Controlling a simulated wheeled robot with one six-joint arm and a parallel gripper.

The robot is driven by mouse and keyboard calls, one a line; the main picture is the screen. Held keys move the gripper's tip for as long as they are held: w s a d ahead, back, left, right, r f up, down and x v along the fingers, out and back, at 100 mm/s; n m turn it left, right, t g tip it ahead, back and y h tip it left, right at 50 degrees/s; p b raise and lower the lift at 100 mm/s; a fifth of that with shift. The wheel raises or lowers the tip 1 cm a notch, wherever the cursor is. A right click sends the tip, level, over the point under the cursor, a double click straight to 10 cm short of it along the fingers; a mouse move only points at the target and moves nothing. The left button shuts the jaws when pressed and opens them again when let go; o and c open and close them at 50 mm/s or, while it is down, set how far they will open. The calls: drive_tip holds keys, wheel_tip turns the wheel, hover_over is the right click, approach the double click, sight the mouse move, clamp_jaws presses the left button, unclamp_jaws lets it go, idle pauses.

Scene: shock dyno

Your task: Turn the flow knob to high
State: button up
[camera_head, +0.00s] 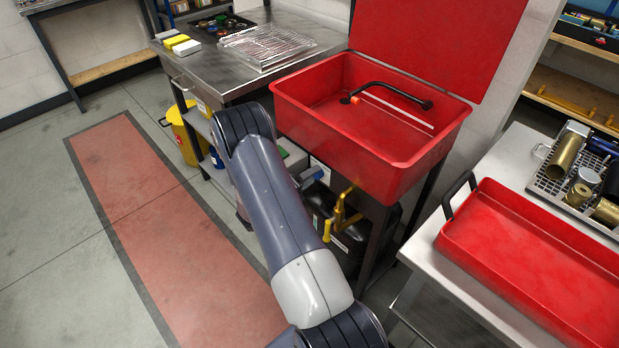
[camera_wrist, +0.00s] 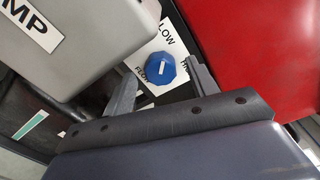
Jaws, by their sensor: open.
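The flow knob (camera_wrist: 161,67) is blue with a white pointer line and sits on a white plate (camera_wrist: 148,47) in the wrist view. In the head view my arm covers the area, and I cannot make out the knob or gripper clearly.
In the wrist view a grey box (camera_wrist: 75,35) labelled "MP" is close on the left and a red surface (camera_wrist: 260,50) on the right. In the head view a red basin (camera_head: 400,150) stands beside my arm, with yellow valve handles (camera_head: 340,212) below. Floor at left is clear.

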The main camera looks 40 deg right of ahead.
drive_tip(key=a, duration=1)
drive_tip(key=shift+s+a+r, duration=0.2)
drive_tip(key=shift+s+a, duration=0.1)
drive_tip(key=shift+s, duration=0.1)
drive_tip(key=d, duration=1.1)
drive_tip(key=shift+w+f, duration=0.2)
drive_tip(key=shift+w, duration=0.25)
drive_tip(key=shift+a, duration=0.1)
